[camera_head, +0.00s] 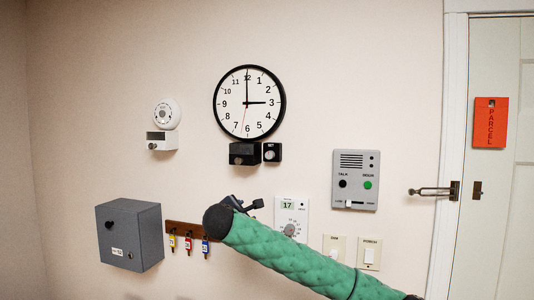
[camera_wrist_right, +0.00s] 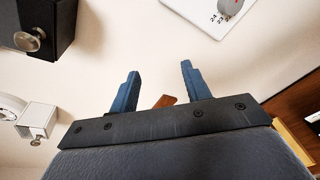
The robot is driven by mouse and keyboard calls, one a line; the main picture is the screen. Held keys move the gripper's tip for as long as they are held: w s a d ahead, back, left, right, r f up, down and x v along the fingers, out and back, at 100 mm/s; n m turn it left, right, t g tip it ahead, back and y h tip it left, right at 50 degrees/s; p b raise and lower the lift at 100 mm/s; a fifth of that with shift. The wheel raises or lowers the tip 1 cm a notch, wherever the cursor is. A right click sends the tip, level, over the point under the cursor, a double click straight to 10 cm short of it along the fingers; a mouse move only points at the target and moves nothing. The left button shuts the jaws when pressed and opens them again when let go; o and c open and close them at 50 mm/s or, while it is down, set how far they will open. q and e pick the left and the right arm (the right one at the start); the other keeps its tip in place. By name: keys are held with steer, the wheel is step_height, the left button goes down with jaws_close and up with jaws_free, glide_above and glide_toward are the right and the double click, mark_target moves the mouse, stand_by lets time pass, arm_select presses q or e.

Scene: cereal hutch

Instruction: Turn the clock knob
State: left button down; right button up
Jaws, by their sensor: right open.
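The round white wall clock (camera_head: 249,103) has a black rim, and its hands read about three o'clock. Two black boxes sit under it: a wider one (camera_head: 250,148) with a round knob (camera_head: 237,160), and a small one marked SET with a pale knob (camera_head: 270,155). In the right wrist view a black box with a metallic knob (camera_wrist_right: 28,38) shows at the upper left. My right gripper (camera_head: 248,204) is below the clock boxes, apart from them. Its two blue fingers (camera_wrist_right: 157,76) are spread with nothing between them. My left gripper is not in view.
A thermostat (camera_head: 297,208) is right of my gripper, with light switches (camera_head: 369,254) below. A key rack (camera_head: 185,229) and grey box (camera_head: 125,236) are at the lower left. An intercom (camera_head: 355,180) and a door with an orange parcel sign (camera_head: 490,122) are right. A white device (camera_head: 162,140) is left.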

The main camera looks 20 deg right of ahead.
mark_target(268, 156)
steer(key=d+r+h+p, duration=0.1)
steer(key=d+r, duration=0.1)
steer(key=r, duration=0.3)
steer(key=w+d+r+h+p, duration=0.1)
steer(key=d+r, duration=0.1)
steer(key=r, duration=0.4)
steer(key=d+r+h+p, duration=0.1)
steer(key=d+r+p, duration=0.1)
steer(key=r, duration=0.4)
steer(key=shift+w+n+t, duration=0.2)
steer(key=shift+n+t, duration=0.1)
steer(key=shift+t, duration=0.1)
steer(key=p+x, duration=0.1)
steer(key=x, duration=0.2)
steer(key=shift+p, duration=0.4)
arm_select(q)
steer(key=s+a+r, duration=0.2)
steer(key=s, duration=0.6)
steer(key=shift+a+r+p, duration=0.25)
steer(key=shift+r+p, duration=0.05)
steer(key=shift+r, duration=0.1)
arm_select(e)
steer(key=shift+w+d+f, duration=0.2)
steer(key=shift+w+d, duration=0.25)
steer(key=shift+w, duration=0.2)
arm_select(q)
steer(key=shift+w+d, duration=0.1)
arm_select(e)
steer(key=c, duration=1)
